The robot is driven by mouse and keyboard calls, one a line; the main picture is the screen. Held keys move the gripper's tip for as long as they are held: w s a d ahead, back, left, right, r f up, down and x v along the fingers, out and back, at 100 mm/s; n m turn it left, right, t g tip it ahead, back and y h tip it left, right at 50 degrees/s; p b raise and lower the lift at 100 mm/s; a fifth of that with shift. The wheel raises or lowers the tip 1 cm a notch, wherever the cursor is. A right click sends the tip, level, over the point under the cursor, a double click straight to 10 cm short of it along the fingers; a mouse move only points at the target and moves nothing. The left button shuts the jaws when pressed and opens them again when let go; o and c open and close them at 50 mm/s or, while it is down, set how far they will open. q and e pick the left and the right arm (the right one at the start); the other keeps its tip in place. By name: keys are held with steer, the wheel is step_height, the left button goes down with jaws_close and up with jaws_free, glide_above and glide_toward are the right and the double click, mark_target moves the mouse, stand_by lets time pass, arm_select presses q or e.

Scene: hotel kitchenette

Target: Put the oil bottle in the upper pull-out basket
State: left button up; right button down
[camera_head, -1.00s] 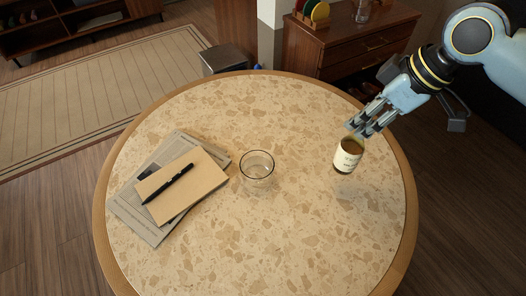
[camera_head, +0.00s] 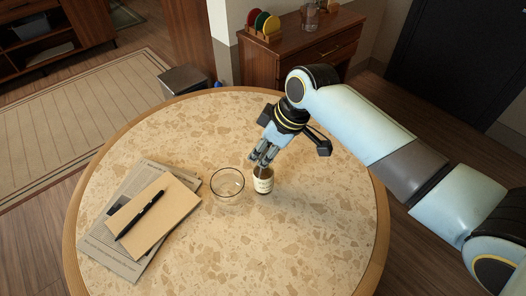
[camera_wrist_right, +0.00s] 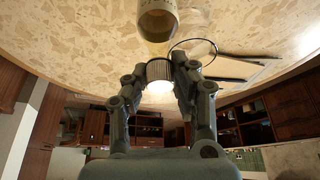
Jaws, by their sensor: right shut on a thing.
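My left gripper is not in view. I cannot make out a pull-out basket in these views.
The clear glass (camera_head: 227,185) stands close beside the bottle. A newspaper (camera_head: 108,240), brown notebook (camera_head: 160,222) and black pen (camera_head: 140,215) lie at the table's left. A wooden cabinet (camera_head: 300,50) stands behind. The table's front right is clear.

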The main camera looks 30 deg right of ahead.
steer(key=shift+w+f, duration=0.1)
steer(key=shift+f, duration=0.45)
steer(key=c, duration=1.1)
jaws_free()
steer(key=shift+f, duration=0.1)
